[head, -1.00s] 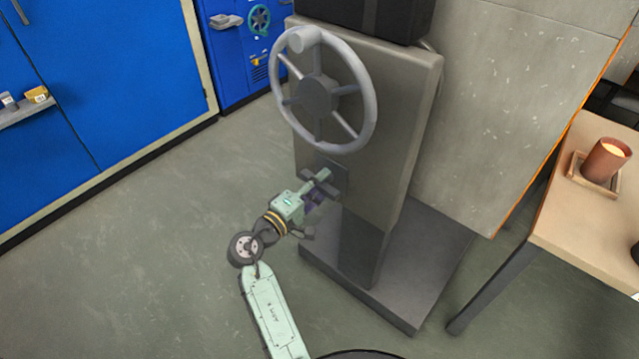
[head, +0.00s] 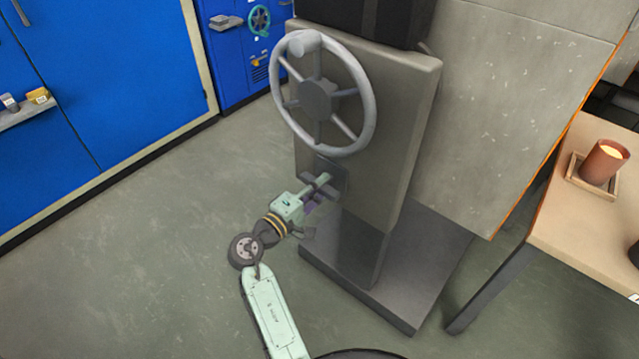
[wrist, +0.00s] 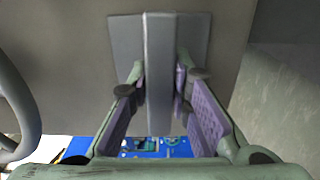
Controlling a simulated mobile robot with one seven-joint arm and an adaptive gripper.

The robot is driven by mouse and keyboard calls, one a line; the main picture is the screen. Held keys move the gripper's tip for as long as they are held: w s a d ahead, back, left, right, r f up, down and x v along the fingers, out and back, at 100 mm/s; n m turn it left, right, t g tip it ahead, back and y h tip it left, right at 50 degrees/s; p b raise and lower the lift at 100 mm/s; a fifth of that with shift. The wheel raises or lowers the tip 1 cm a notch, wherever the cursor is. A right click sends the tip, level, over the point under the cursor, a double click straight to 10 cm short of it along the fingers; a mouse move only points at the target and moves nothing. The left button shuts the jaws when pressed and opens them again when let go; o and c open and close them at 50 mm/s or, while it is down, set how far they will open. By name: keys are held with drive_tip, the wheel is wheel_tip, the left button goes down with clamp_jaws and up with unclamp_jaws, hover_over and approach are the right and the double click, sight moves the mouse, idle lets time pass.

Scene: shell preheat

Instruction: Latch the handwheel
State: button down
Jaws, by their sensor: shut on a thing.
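The grey handwheel (head: 366,100) with spokes and a rim knob is on the upright face of a grey pedestal. Its rim also shows at the left edge of the wrist view (wrist: 20,100). Below the wheel, a grey latch bar (wrist: 159,70) stands out from a small mounting plate (wrist: 125,40). My gripper (wrist: 160,88) has its two purple-padded fingers on either side of the bar and is shut on it. In the head view my gripper (head: 318,188) is at the latch, low on the pedestal, and partly hides the bar.
The grey pedestal (head: 395,130) stands on a wide floor plate (head: 420,270). A wooden table (head: 570,225) with a candle (head: 606,160) is at the right. Blue cabinets (head: 110,80) line the left back. The floor left of my arm is clear.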

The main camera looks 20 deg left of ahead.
drive_tip(key=shift+n, duration=0.3)
drive_tip(key=c, duration=1.5)
unclamp_jaws()
drive_tip(key=shift+s, duration=0.1)
drive_tip(key=v, duration=1.2)
